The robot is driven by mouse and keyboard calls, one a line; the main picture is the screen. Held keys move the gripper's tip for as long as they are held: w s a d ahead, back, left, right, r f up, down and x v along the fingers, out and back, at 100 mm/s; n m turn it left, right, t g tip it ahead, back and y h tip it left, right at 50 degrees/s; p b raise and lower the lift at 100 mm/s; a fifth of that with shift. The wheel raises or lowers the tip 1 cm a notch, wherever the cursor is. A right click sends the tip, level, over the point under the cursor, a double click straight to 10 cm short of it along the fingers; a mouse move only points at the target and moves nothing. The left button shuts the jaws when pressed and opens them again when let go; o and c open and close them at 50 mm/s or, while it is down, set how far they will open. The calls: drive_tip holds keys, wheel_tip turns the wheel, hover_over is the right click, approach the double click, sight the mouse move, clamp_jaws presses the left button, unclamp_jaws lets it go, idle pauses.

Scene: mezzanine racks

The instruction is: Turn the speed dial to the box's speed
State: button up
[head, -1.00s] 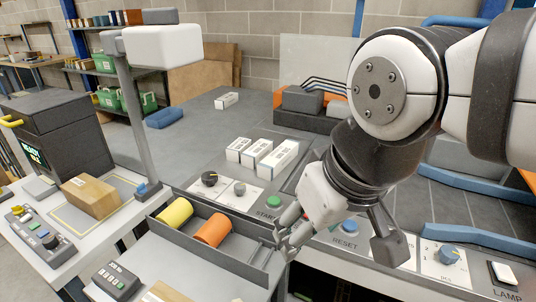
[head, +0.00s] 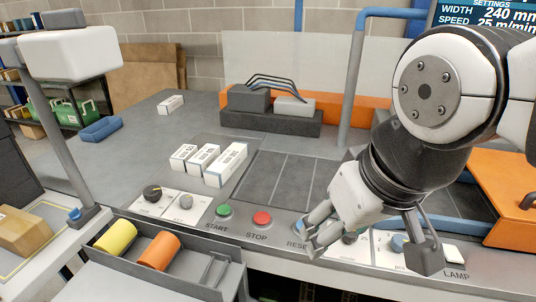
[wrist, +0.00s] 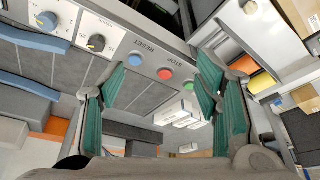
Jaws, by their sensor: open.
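A screen (head: 485,15) reads WIDTH 240 mm and SPEED 25 m/min; its right edge is cut off. In the wrist view, a black-knobbed dial (wrist: 96,43) and a blue-knobbed dial (wrist: 48,20) sit on white plates beside the blue RESET button (wrist: 133,59). The blue dial (head: 398,243) shows partly behind my arm in the head view. Another black dial (head: 152,193) is on the panel's left. My gripper (head: 314,238) is open and empty, over the panel near RESET. A cardboard box (head: 25,232) lies at far left.
The green START (head: 224,210) and red STOP (head: 262,218) buttons are left of my gripper. Small white cartons (head: 226,164) stand behind them. A tray (head: 190,274) with yellow and orange rolls is in front.

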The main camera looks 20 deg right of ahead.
drive_tip(key=m+g+p, duration=0.4)
drive_tip(key=m+p, duration=0.5)
drive_tip(key=m, duration=1.6)
hover_over(349, 235)
drive_tip(key=w+d, duration=0.1)
wheel_tip(349, 235, down, 11)
wheel_tip(349, 235, down, 13)
drive_tip(key=shift+d+r+p, duration=0.1)
drive_tip(key=shift+p, duration=0.5)
drive_tip(key=c, duration=1.2)
